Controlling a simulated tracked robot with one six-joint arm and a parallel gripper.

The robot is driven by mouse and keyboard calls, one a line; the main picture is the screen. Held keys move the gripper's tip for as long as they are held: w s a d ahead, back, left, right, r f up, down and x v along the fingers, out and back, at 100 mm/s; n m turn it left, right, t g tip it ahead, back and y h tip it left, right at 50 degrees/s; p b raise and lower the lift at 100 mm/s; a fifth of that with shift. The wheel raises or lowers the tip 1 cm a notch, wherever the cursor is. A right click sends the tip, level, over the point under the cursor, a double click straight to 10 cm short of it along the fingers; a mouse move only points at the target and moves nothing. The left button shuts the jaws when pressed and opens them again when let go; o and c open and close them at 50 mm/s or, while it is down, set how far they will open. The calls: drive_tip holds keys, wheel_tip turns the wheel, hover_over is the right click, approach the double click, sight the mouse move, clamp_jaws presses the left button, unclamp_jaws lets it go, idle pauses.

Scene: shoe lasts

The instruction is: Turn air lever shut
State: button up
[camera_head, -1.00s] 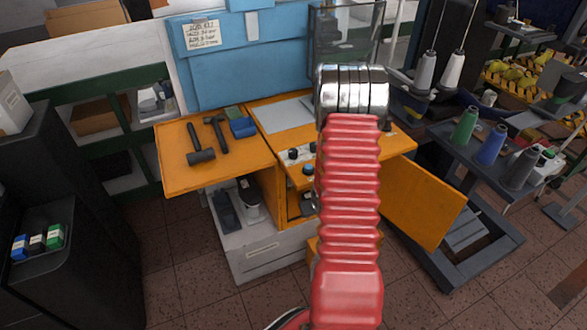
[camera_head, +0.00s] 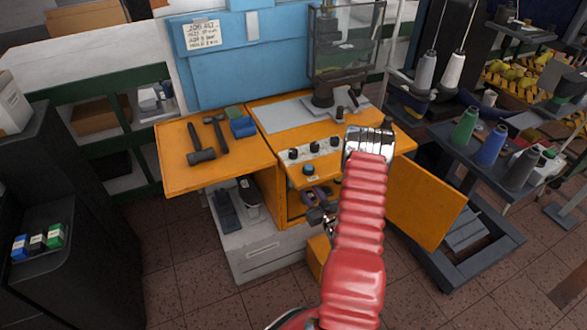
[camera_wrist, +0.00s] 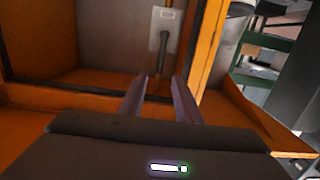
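In the wrist view, a dark lever (camera_wrist: 162,46) hangs straight down from a light grey plate (camera_wrist: 166,20) on the back wall inside an orange cabinet. My gripper (camera_wrist: 157,82) shows two fingers apart with nothing between them. They point into the cabinet, and the lever's lower end appears in line with the gap, beyond the fingertips. In the head view, my gripper (camera_head: 314,194) is at the opening of the orange cabinet (camera_head: 284,200), partly hidden by my red arm. The lever cannot be made out there.
The cabinet's orange door (camera_head: 425,205) stands open at the right. Hammers (camera_head: 202,157) lie on the orange side shelf (camera_head: 172,172). Knobs (camera_head: 309,169) line the cabinet front above the opening. In the wrist view, an orange frame edge (camera_wrist: 210,45) stands close right of the fingers.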

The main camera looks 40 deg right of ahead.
drive_tip(key=shift+s+a+r+t, duration=0.1)
drive_tip(key=shift+s+r+t, duration=0.15)
drive_tip(key=shift+t, duration=0.25)
drive_tip(key=shift+w, duration=0.1)
drive_tip(key=x, duration=1.3)
drive_tip(key=shift+w+d, duration=0.2)
drive_tip(key=shift+w, duration=0.15)
drive_tip(key=shift+c, duration=0.4)
clamp_jaws()
